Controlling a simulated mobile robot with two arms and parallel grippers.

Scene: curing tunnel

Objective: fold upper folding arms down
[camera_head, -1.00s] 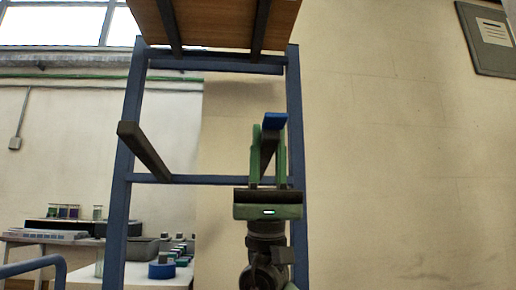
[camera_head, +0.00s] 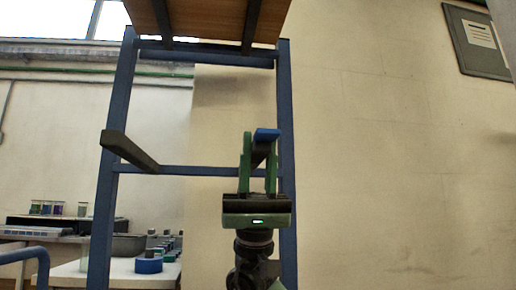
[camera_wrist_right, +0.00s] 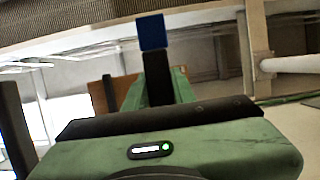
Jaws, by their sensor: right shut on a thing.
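A blue upright rack (camera_head: 117,95) stands in the head view. Its left folding arm (camera_head: 130,151) is dark and juts out toward me from the crossbar level, free of any gripper. The right folding arm (camera_head: 262,148) juts out on the right post and ends in a blue tip (camera_head: 267,134). My right gripper (camera_head: 259,160) is shut on this right arm, with green fingers on either side of it. In the right wrist view the dark arm with its blue tip (camera_wrist_right: 152,32) shows between the fingers (camera_wrist_right: 157,90). My left gripper is not in view.
A wooden board (camera_head: 205,18) rests on dark arms at the rack's top. A bench (camera_head: 120,273) with a blue roll (camera_head: 149,265) and small containers stands behind at lower left. A blue rail (camera_head: 40,262) is at the left edge. The right wall is clear below a grey board (camera_head: 477,42).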

